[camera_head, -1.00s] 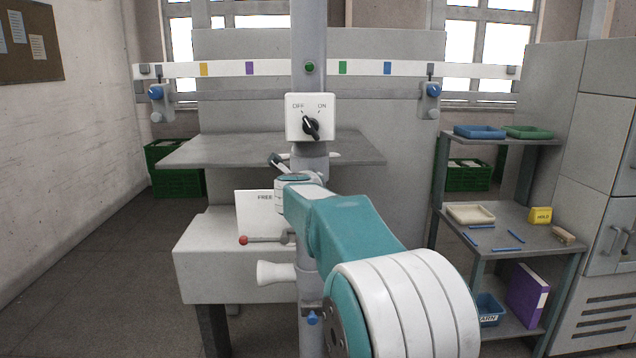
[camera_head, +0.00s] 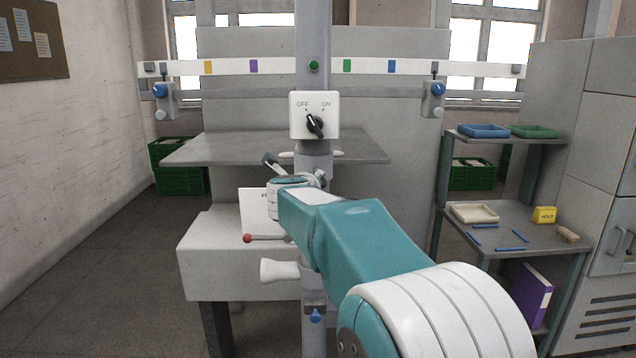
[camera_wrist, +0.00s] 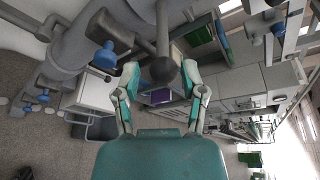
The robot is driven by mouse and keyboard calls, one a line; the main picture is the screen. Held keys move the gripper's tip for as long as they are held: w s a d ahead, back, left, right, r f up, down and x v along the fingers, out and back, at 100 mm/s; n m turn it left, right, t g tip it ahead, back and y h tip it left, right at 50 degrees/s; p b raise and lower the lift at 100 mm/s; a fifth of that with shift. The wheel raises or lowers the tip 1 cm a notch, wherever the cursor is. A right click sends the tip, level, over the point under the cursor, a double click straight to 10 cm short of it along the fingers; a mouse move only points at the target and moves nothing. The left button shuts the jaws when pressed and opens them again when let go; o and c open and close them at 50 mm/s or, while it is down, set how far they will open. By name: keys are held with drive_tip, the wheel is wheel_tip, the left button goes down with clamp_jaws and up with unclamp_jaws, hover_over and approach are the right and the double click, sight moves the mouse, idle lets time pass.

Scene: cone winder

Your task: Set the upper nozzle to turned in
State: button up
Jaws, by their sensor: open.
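In the wrist view a dark ball on a rod (camera_wrist: 163,70) lies between the fingertips of my gripper (camera_wrist: 161,78), which stand apart on either side of it. I cannot tell whether they touch it. Beside it a dark bracket (camera_wrist: 115,30) with a blue knob (camera_wrist: 104,56) sits on the grey post. I cannot tell for sure which part is the upper nozzle. In the head view my arm hides part of the grey post (camera_head: 314,75) and most of my gripper. A lower blue knob (camera_head: 315,316) shows on the post.
A switch box (camera_head: 314,103) marked OFF and ON sits above my wrist. A grey shelf board (camera_head: 225,150) lies behind. A shelf rack (camera_head: 500,235) stands right.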

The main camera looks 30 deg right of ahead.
drive_tip(key=v, duration=0.7)
drive_tip(key=shift+f, duration=0.1)
